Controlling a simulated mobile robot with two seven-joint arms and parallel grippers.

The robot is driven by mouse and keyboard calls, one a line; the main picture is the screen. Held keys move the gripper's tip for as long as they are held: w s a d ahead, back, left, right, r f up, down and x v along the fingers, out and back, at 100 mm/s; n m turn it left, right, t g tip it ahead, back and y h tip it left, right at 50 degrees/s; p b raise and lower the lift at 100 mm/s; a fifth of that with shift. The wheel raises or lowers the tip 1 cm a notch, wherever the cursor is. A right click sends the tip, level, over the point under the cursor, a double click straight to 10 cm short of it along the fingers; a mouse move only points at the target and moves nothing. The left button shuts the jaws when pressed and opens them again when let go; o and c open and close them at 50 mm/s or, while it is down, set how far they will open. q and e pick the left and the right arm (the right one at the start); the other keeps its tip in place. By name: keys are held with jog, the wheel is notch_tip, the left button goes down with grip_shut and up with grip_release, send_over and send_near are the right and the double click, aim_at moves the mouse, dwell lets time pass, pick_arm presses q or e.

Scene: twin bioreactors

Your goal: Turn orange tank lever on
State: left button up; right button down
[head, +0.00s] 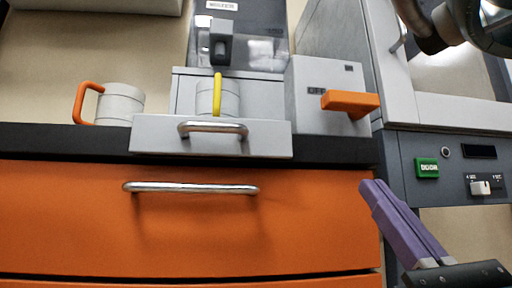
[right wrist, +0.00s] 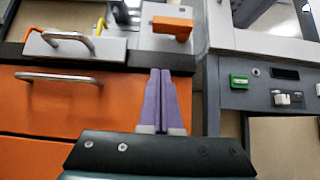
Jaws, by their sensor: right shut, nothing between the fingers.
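The orange lever (head: 350,101) sits on the front of a grey box (head: 310,78) on the black counter and points sideways to the right. An "OFF" label shows at its upper left. The lever also shows in the right wrist view (right wrist: 172,27). My right gripper (head: 369,186) has purple fingers, shut and empty, below the lever and in front of the orange drawer. In the right wrist view the fingers (right wrist: 160,72) point up toward the lever, apart from it. My left gripper is not in view.
A grey tray drawer (head: 270,139) with a metal handle juts out left of the box, with a yellow-handled cup (head: 205,97) behind it. An orange-handled cup (head: 120,104) stands further left. A dark panel with a green button (head: 427,168) stands at right.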

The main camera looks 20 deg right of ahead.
aim_at(331, 111)
jog(key=p+x, duration=0.1)
jog(key=x, duration=0.6)
jog(key=shift+w+r, duration=0.2)
jog(key=shift+r, duration=0.1)
jog(key=r, duration=0.1)
jog(key=r+p, duration=0.1)
jog(key=shift+w+d+r, duration=0.1)
jog(key=shift+w+r, duration=0.2)
jog(key=shift+r, duration=0.05)
jog(key=shift+r+y+p, duration=0.3)
jog(key=shift+r+p, duration=0.35)
jog(key=shift+r, duration=0.1)
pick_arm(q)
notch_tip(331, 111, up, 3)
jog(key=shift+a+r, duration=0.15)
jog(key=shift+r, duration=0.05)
pick_arm(e)
jog(key=shift+r, duration=0.1)
jog(key=shift+a, duration=0.2)
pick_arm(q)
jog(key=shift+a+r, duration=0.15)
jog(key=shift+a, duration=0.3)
pick_arm(e)
jog(key=shift+r, duration=0.1)
